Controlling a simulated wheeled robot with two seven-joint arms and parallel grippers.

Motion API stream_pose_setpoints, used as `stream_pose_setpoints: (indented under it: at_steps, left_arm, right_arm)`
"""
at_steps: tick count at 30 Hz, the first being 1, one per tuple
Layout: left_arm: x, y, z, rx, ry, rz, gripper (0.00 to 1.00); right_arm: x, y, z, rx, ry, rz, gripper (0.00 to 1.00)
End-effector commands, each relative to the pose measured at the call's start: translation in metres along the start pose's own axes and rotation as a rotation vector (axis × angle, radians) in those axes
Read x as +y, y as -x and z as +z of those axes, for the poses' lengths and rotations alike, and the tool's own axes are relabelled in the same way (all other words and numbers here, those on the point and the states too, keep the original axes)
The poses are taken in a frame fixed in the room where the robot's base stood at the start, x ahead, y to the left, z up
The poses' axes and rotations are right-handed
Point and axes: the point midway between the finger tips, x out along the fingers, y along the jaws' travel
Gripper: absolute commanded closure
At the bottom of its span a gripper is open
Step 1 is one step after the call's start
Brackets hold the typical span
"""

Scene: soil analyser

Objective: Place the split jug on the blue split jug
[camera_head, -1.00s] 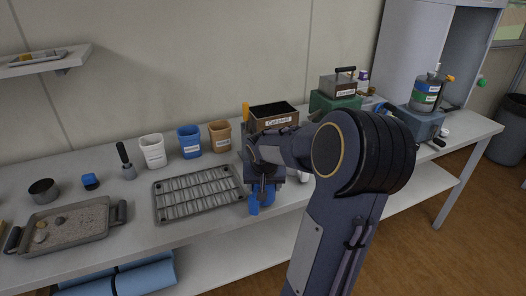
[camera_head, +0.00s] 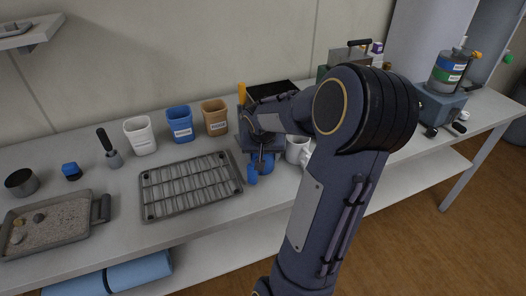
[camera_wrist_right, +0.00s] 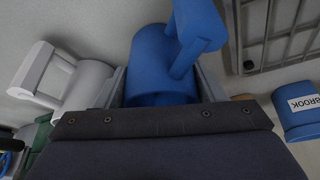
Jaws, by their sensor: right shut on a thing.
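A blue split jug (camera_head: 252,174) shows below my right gripper (camera_head: 262,160) at the front of the table, partly covered by it. In the right wrist view the blue jug (camera_wrist_right: 160,62) with its handle sits between the two fingers of my right gripper (camera_wrist_right: 160,88), which is shut on it. A white jug (camera_head: 297,150) stands just right of the gripper, partly behind my arm. In the right wrist view the white jug (camera_wrist_right: 85,82) with its handle is left of the fingers. Whether the blue jug touches the table is unclear. My left gripper is out of view.
A wire rack tray (camera_head: 190,186) lies left of the gripper. Labelled white (camera_head: 140,135), blue (camera_head: 180,124) and brown (camera_head: 215,117) cups stand behind it. A dark box (camera_head: 270,91) is behind the gripper. A grey sand tray (camera_head: 50,226) is at far left.

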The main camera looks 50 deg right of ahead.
Motion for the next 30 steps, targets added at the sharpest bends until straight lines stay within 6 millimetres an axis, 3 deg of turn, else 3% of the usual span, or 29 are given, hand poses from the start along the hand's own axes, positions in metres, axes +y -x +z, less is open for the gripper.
stream_pose_setpoints:
  at_steps: [11,12,16,25,30]
  left_arm:
    - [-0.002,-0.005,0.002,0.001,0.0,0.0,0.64]
    - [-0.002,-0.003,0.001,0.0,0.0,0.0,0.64]
    - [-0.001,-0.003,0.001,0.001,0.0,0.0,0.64]
    - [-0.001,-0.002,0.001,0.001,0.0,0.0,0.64]
    - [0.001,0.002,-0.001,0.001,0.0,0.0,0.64]
  right_arm:
    - [0.0,-0.004,0.002,0.001,-0.001,0.0,0.61]
    - [0.0,-0.003,0.001,0.0,-0.001,0.0,0.33]
    - [0.0,-0.003,0.001,-0.001,-0.001,0.0,0.16]
    - [0.0,-0.002,0.001,-0.002,0.0,0.001,0.15]
    - [0.0,0.013,-0.001,0.003,-0.001,-0.001,0.15]
